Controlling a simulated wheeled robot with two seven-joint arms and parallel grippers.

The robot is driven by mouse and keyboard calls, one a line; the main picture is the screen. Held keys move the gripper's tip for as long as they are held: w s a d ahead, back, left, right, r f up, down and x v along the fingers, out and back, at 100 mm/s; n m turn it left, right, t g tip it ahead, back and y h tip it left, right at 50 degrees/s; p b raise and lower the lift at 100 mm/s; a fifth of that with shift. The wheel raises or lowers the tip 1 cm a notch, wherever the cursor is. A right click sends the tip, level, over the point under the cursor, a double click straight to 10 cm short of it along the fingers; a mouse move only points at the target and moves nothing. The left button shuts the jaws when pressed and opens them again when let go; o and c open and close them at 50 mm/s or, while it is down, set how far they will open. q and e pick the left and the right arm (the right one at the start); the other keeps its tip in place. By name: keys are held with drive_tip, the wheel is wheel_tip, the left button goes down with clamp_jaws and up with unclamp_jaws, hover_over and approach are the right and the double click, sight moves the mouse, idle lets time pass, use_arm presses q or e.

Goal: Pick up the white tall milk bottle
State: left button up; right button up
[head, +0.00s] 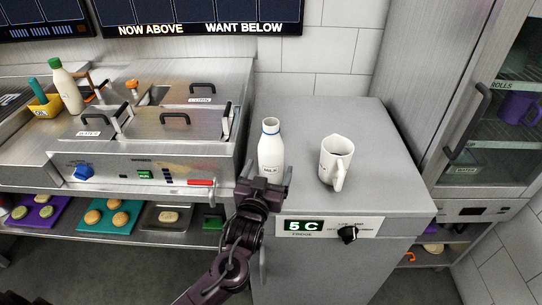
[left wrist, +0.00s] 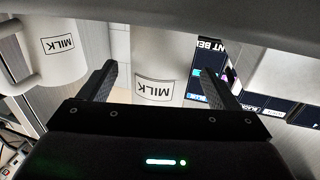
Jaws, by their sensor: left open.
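The white tall milk bottle (head: 270,148) stands upright on the grey counter, with a blue ring near its neck and a MILK label low on its front. My left gripper (head: 263,185) is in front of the bottle's lower part in the head view. In the left wrist view the picture is upside down; the bottle (left wrist: 158,60) shows between the two open fingers of my left gripper (left wrist: 160,85). Whether the fingers touch the bottle I cannot tell. My right gripper is not in view.
A white jug (head: 334,162) stands right of the bottle on the counter (head: 385,150); it also shows in the left wrist view (left wrist: 62,60). A steel unit with lids (head: 165,122) is close on the left. A fridge dial (head: 348,234) is on the counter's front.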

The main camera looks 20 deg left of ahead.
sight(271, 163)
use_arm(q)
drive_tip(key=w, duration=0.3)
drive_tip(key=shift+a+f, duration=0.1)
drive_tip(key=shift+a, duration=0.05)
drive_tip(key=c, duration=1.2)
drive_tip(key=shift+o, duration=0.2)
drive_tip(key=shift+r, duration=0.2)
wheel_tip(271, 163, up, 20)
drive_tip(key=shift+f, duration=0.1)
